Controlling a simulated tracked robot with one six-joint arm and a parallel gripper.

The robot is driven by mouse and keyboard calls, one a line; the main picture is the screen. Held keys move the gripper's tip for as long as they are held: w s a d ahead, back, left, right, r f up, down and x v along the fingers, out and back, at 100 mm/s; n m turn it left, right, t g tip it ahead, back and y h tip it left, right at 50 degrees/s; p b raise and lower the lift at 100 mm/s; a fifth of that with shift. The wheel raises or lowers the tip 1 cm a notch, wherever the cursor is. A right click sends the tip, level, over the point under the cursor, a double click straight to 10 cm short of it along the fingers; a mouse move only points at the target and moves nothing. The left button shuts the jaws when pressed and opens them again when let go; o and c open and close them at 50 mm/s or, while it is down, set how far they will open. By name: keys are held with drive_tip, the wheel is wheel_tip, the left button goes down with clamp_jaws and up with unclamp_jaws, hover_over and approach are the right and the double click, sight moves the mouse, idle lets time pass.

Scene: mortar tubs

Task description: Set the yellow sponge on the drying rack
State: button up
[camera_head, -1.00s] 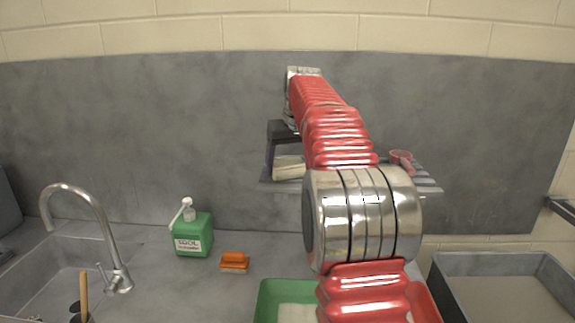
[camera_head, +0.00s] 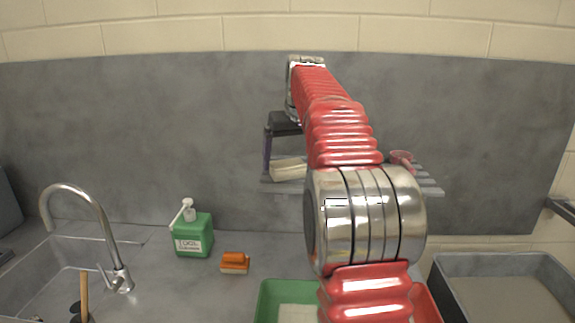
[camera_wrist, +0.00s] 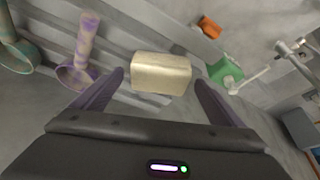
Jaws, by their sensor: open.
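The sponge (camera_head: 288,170) is a pale yellow block lying on the left end of the grey slatted drying rack (camera_head: 432,191) on the back wall. In the wrist view the sponge (camera_wrist: 160,73) lies ahead of my gripper (camera_wrist: 160,80), between the lines of its two spread dark purple fingers, with gaps on both sides. The rack's slats (camera_wrist: 120,38) show behind it there. In the head view my gripper (camera_head: 272,158) is at the sponge's upper left, its other finger hidden. My red arm hides the middle of the rack.
A red scoop (camera_head: 401,157) stands on the rack's right part; two ringed scoop-like items (camera_wrist: 78,72) show in the wrist view.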

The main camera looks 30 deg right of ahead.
drive_tip(key=v, duration=0.9)
drive_tip(key=shift+r, duration=0.2)
drive_tip(key=shift+s, duration=0.1)
drive_tip(key=s+a+f+n, duration=0.1)
drive_tip(key=s+a+f, duration=0.3)
drive_tip(key=a, duration=0.5)
drive_tip(key=s+a+f, duration=0.2)
drive_tip(key=s+a, duration=0.4)
drive_tip(key=a, duration=0.3)
drive_tip(key=s+a+f+n, duration=0.1)
drive_tip(key=s+a+f, duration=0.4)
drive_tip(key=s+f, duration=0.4)
drive_tip(key=s+a+f+n+t+y, duration=0.1)
drive_tip(key=s+a+f, duration=0.4)
drive_tip(key=s+f, duration=0.4)
drive_tip(key=shift+a+f, duration=0.4)
drive_tip(key=shift+f, duration=0.15)
drive_tip(key=shift+s, duration=0.1)
